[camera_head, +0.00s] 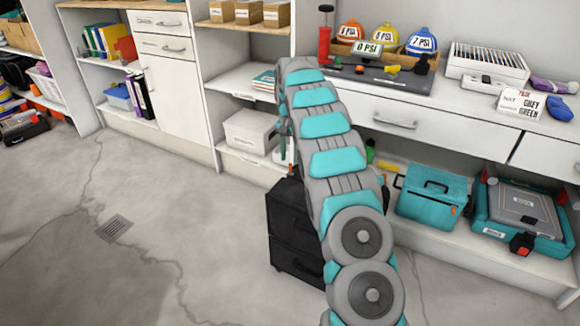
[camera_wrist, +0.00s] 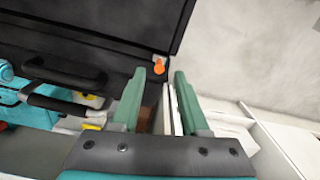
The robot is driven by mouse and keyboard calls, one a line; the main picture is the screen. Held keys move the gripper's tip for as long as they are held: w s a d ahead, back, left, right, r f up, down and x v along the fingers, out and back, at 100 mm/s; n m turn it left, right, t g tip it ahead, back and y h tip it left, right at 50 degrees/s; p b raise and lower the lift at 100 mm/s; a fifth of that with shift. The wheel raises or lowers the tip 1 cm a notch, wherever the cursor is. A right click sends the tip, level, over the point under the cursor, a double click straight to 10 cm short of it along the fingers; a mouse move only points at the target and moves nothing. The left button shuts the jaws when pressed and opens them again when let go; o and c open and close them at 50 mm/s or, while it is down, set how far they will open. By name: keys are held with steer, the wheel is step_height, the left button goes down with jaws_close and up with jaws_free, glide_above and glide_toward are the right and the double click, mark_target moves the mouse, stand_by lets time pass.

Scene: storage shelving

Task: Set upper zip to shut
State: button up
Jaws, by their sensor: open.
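A black two-part case (camera_head: 293,240) stands on the floor left of my arm in the head view, partly hidden by the arm. In the wrist view, a dark panel (camera_wrist: 110,42), apparently of this case, fills the upper left. A small orange tab (camera_wrist: 159,65), which looks like a zip pull, hangs at its right edge. My gripper (camera_wrist: 161,74) is open, with a green finger on either side of the tab in the picture. I cannot tell whether either finger touches it. Which zip it belongs to and how far that is drawn cannot be made out.
A white shelf unit with a worktop (camera_head: 400,90) stands behind my arm. A teal box (camera_head: 432,200) and a teal-and-grey case (camera_head: 522,215) sit on its lower shelf. A white bin (camera_head: 250,132) is left of my arm. The floor at left is clear.

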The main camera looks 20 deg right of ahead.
mark_target(291, 173)
step_height(291, 173, down, 5)
steer(key=shift+f, duration=0.1)
jaws_close()
stand_by(0.4)
stand_by(1.1)
